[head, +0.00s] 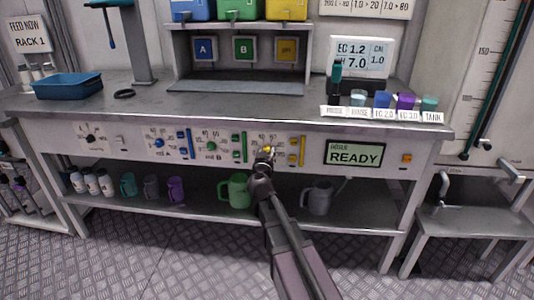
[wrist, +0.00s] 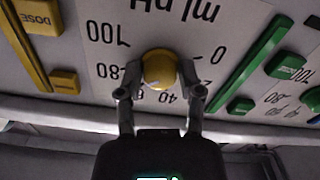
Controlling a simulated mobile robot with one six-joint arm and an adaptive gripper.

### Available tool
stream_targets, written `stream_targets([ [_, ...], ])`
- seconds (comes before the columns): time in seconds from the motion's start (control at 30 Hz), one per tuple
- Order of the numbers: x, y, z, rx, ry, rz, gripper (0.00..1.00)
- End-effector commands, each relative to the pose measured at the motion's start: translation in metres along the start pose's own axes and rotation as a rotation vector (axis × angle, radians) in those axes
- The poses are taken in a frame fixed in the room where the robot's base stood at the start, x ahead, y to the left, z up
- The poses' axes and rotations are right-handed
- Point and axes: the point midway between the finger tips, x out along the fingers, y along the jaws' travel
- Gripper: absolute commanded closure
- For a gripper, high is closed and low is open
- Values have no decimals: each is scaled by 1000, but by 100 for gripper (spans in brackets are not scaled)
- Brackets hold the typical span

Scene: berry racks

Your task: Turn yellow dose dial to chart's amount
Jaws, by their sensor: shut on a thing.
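A pale mark on the dial's lower left seems to point near 60, partly hidden by the gripper. In the head view my gripper (head: 265,156) covers most of the dial.
Blue (head: 158,143) and green (head: 211,146) dials are left of mine. A yellow slider (head: 302,151) and a "READY" display (head: 354,154) are to the right. A "FEED NOW RACK 1" sign (head: 29,33) hangs left. A meter (head: 361,57) reads EC 1.2, pH 7.0.

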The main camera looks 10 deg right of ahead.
Motion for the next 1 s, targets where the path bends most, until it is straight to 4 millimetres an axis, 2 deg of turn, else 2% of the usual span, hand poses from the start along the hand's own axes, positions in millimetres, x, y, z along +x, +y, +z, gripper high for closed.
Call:
stream_targets([
  [0.2, 3, -1, -1, 152, 1, 0, 100],
  [0.4, 3, 0, -1, 234, 1, 0, 100],
  [0.93, 3, 0, -1, 264, 1, 0, 100],
  [0.97, 3, 0, -1, 264, 1, 0, 43],
  [1.0, 3, 0, -1, 264, 1, 0, 31],
])
